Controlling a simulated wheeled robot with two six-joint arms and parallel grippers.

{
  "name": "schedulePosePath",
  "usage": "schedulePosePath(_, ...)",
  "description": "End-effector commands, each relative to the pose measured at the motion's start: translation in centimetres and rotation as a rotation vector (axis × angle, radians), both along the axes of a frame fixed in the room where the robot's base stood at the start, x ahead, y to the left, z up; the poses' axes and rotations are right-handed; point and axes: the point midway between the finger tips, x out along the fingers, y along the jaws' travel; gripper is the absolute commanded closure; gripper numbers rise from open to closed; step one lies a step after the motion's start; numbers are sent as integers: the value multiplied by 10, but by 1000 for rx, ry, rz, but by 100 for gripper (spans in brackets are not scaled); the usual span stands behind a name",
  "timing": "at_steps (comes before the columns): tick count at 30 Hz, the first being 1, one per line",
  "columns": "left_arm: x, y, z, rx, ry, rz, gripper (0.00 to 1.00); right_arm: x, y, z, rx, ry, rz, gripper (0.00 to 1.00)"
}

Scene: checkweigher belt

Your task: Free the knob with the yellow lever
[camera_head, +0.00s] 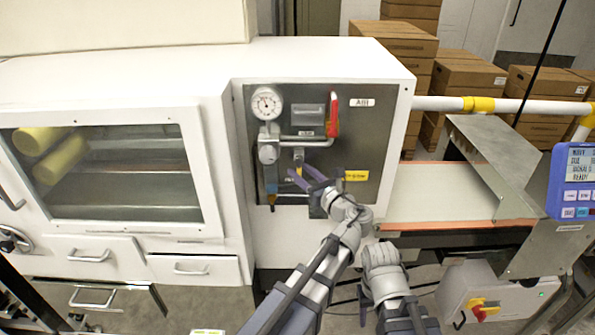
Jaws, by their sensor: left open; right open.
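A steel panel (350,118) on the white cabinet carries a round gauge (267,103) and a grey knob (268,153) below it. A small yellow lever (299,154) shows beside the knob, under a bent pipe; its exact setting is too small to tell. My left gripper (299,177) is open, its purple fingers in front of the panel just below the yellow lever. I cannot tell whether it touches anything. The gripper hides part of the lower panel. My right gripper (364,300) is low, below the belt; its fingers are mostly hidden by its own wrist.
The conveyor belt (440,194) with a steel guard (490,165) lies to the right, beside a blue display (575,180). Cartons (465,85) stand behind.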

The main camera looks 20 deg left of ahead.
Motion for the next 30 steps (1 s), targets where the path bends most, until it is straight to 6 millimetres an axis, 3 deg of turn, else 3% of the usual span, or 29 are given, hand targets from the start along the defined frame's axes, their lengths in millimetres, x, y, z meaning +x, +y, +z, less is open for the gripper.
schedulePosePath(2, 0, 0, 0, 0, 0, 0, 53, 0, 0, 0, 0, 0, 0, 50)
schedulePosePath(15, 0, 0, 0, 0, 0, 0, 100, 0, 0, 0, 0, 0, 0, 50)
schedulePosePath(30, 0, 0, 1, -10, -3, 0, 100, 0, 0, 3, 0, 0, 0, 50)
